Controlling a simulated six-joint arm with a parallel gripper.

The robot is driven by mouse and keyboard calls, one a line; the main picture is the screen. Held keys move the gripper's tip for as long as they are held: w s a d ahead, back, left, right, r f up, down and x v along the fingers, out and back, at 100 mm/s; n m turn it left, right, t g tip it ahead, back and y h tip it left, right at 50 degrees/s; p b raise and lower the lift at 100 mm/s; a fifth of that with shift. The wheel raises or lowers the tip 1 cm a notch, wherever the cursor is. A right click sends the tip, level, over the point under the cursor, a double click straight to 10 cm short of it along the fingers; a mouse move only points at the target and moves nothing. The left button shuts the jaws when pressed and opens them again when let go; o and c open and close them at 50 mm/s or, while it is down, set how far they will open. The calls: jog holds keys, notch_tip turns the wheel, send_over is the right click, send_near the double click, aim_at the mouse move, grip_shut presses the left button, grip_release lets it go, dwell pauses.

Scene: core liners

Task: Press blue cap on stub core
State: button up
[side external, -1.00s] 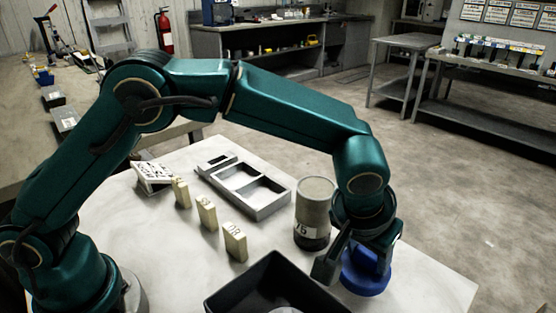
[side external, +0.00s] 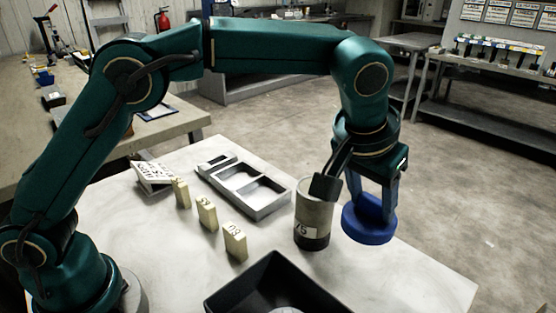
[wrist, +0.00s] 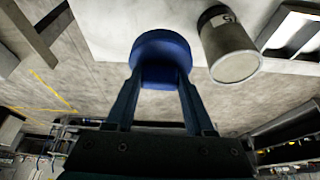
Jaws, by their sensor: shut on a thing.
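My gripper (side external: 372,200) is shut on the blue cap (side external: 366,227) and holds it above the table, just right of the stub core. In the wrist view the blue cap (wrist: 160,50) sits between the two fingertips (wrist: 158,80).
A black bin (side external: 262,277) stands at the table's front. Several cream numbered blocks (side external: 207,214) stand in a row left of the core. A grey compartment tray (side external: 270,212) lies behind them, with a white printed card or stand (side external: 152,174) at the left. The table's right side is clear.

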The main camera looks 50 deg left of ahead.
jog(key=a+r, duration=0.7)
jog(key=a, duration=0.4)
jog(key=shift+w+d+f, duration=0.1)
jog(key=shift+w+f, duration=0.05)
jog(key=shift+f, duration=1.15)
jog(key=shift+w+f, duration=0.1)
jog(key=shift+f, duration=1.15)
jog(key=shift+f, duration=1.2)
jog(key=o, duration=1.3)
jog(key=shift+o, duration=0.8)
jog(key=shift+r, duration=0.1)
